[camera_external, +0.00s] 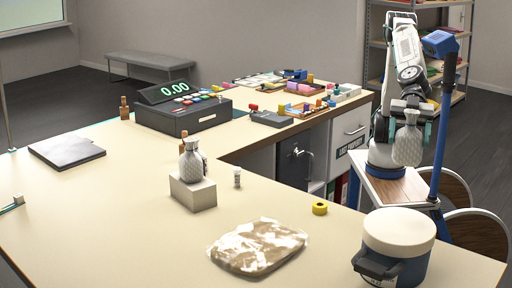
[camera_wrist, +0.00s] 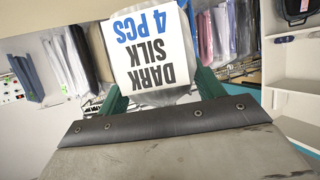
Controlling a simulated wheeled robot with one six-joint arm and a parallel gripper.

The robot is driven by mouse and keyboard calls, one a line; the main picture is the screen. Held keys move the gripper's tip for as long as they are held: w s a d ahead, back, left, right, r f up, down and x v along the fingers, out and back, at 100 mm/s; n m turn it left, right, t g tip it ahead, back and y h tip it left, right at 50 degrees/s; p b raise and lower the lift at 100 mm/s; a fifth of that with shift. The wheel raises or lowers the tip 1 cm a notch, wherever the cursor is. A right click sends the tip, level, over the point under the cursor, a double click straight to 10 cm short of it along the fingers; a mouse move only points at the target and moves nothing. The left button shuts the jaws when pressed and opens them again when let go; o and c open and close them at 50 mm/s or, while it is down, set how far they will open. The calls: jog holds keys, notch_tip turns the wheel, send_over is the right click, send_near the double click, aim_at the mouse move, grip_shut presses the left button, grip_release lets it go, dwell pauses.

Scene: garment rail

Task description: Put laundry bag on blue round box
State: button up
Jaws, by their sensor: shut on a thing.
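My gripper (camera_external: 411,108) is shut on the neck of a pale grey, diamond-patterned laundry bag (camera_external: 408,145), which hangs upright at the right, clear of the table. In the wrist view the green fingers of my gripper (camera_wrist: 160,98) stand on either side of the bag (camera_wrist: 168,97). A white label reading "DARK SILK 4 PCS" covers much of it there. The blue round box (camera_external: 412,268) stands at the table's front right corner, with a cream round lid and a dark handle. It is nearer the camera and below the held bag.
A similar patterned bag (camera_external: 191,163) stands on a pale block (camera_external: 192,193). A yellow tape roll (camera_external: 320,208), a small bottle (camera_external: 237,177) and a brown-white flat bundle (camera_external: 257,246) lie on the table (camera_external: 120,215). A till (camera_external: 183,112) stands farther back. A blue pole (camera_external: 441,130) rises beside my arm.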

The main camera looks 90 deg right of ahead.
jog(key=shift+a+f, duration=0.25)
jog(key=shift+a, duration=0.15)
jog(key=shift+d+f, duration=0.1)
jog(key=shift+f, duration=6.15)
jog(key=shift+f, duration=0.15)
jog(key=o, duration=1.1)
